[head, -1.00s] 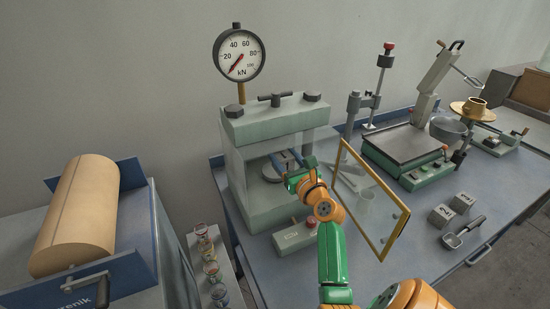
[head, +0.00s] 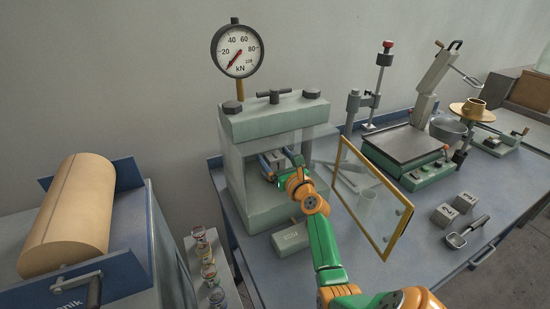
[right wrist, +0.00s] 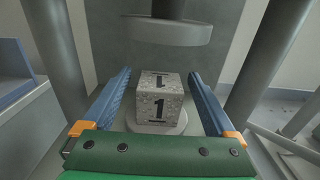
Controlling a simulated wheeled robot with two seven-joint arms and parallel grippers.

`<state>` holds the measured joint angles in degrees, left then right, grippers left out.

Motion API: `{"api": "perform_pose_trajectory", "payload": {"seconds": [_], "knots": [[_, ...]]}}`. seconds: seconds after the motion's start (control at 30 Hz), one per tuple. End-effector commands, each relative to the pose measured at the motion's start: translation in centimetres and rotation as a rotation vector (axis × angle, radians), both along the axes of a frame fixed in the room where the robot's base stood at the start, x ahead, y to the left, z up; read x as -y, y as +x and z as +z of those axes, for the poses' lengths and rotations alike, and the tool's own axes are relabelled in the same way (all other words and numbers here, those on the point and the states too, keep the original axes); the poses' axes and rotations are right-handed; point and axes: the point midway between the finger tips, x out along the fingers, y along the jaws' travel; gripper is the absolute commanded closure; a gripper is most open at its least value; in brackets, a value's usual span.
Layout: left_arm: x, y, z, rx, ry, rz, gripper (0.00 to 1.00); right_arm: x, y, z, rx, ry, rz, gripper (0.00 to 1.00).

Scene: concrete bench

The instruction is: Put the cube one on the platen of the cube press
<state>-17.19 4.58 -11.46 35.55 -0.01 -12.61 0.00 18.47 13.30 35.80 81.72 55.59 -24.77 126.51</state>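Cube one (right wrist: 158,105), grey and speckled with a black 1, stands upright on the round platen (right wrist: 157,127) in the right wrist view. The pressing plate (right wrist: 167,30) is above it with a clear gap. In the head view the cube (head: 278,158) shows partly inside the cube press (head: 277,122); the platen is hidden there. My right gripper (right wrist: 160,85) reaches in through the press front. Its blue fingers are open on either side of the cube, with a gap visible at each side. My left gripper is not in view.
The yellow-framed guard door (head: 388,233) stands open to the right of my right arm. A small grey box (head: 291,238) is in front of the press. Two other numbered cubes (head: 444,215) and a scoop (head: 466,232) lie on the bench at right.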

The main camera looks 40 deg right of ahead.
Motion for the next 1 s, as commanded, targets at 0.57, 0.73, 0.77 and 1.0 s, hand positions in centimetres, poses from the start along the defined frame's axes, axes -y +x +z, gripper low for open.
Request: {"api": "perform_pose_trajectory", "payload": {"seconds": [0.57,0.73,0.77,1.0], "knots": [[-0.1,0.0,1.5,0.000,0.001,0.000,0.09,-2.1,-6.4,0.2,-0.003,0.000,0.000,0.09],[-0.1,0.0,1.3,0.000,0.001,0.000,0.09,-3.2,-10.0,0.0,-0.002,0.001,-0.001,0.09],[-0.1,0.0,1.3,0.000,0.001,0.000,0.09,-3.3,-10.4,0.1,-0.002,0.001,-0.001,0.09],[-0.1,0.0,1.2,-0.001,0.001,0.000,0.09,-3.7,-11.5,0.2,0.000,0.000,0.000,0.09]]}}
